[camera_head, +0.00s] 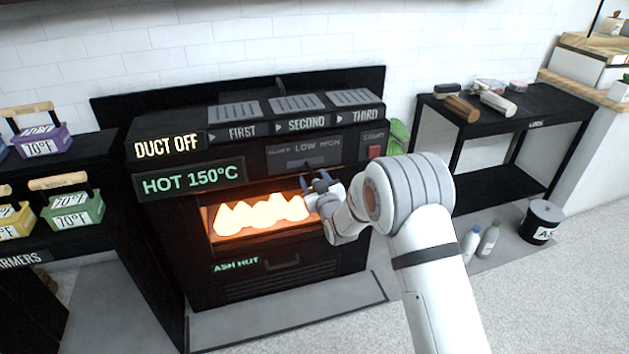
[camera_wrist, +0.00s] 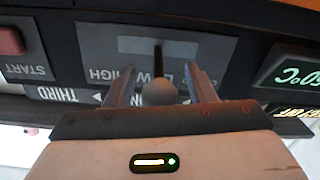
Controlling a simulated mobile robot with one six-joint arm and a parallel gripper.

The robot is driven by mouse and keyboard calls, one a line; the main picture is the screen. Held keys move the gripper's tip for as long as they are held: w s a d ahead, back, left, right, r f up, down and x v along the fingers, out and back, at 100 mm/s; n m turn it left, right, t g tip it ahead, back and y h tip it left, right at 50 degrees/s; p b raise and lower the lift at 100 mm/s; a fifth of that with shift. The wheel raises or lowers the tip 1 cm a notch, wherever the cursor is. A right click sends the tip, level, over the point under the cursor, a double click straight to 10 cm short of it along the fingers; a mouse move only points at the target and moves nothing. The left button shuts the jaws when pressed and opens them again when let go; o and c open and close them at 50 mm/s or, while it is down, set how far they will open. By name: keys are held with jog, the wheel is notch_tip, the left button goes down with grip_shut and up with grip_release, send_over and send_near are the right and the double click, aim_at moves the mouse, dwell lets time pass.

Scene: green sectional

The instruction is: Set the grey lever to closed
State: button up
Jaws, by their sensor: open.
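The grey lever (camera_wrist: 160,92) shows in the wrist view as a dark stem with a round grey knob. It stands out from a slotted grey panel (camera_wrist: 220,48), which also shows in the head view (camera_head: 281,154). The panel has LOW and HIGH marks and a third, partly hidden one. The stem appears between LOW and HIGH in the wrist view. My gripper (camera_wrist: 160,90) is open, with one finger on each side of the knob and visible gaps to both. In the head view my gripper (camera_head: 317,181) is in front of the stove, just below the panel; the lever is hard to make out there.
The black stove (camera_head: 160,205) has a glowing firebox (camera_head: 262,215) just below my gripper. A red START button (camera_head: 374,152) is right of the panel. A black table (camera_head: 530,105) stands at the right, a shelf with baskets (camera_head: 70,205) at the left.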

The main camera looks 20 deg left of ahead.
jog(key=shift+c, duration=0.3)
grip_shut()
jog(key=shift+w+d, duration=0.1)
jog(key=shift+d, duration=0.05)
dwell(0.3)
